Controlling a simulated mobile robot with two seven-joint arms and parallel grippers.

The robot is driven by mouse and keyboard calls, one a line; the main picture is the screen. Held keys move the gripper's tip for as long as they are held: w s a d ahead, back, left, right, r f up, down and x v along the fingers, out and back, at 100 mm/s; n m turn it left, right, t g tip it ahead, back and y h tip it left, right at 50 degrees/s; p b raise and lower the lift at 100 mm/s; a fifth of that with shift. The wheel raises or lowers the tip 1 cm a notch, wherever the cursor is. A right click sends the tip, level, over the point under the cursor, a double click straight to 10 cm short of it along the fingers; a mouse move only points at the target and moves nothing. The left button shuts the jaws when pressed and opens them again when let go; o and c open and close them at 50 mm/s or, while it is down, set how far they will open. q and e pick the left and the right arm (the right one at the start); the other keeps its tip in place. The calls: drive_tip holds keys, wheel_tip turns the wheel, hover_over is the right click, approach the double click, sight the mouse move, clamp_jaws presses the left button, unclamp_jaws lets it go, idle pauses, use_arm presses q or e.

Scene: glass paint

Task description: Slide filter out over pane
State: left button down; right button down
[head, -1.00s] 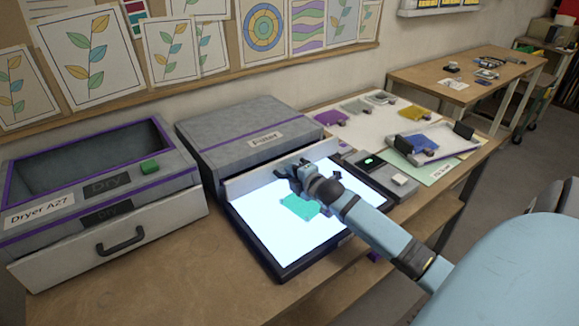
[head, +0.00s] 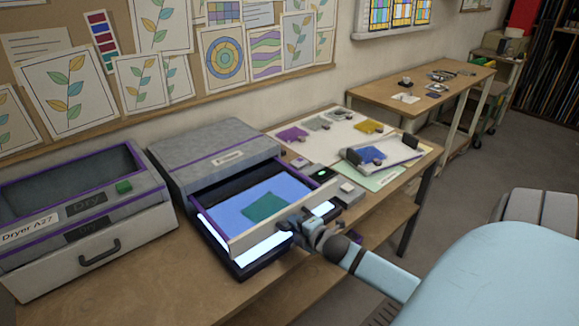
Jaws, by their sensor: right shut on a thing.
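The filter drawer (head: 275,230) is pulled out of the grey filter box (head: 212,152). Its purple-edged frame carries a blue sheet and lies over the lit panel (head: 246,256). A teal pane (head: 264,207) shows through the blue sheet, looking darker green. My right gripper (head: 297,226) is shut on the front of the filter drawer, near its right end. The fingertips are partly hidden by the hand. My left gripper is not in view.
The grey dryer (head: 85,225) with a green button stands at the left. Coloured pieces lie on a white sheet (head: 335,125) behind, beside a tray with a blue piece (head: 372,154). A small control box (head: 324,172) stands right of the drawer. Bare wood lies in front.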

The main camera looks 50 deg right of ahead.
drive_tip(key=shift+s, duration=0.25)
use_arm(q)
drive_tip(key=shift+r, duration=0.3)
use_arm(e)
drive_tip(key=c, duration=1.1)
unclamp_jaws()
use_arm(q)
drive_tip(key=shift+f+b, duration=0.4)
use_arm(e)
drive_tip(key=v, duration=1.4)
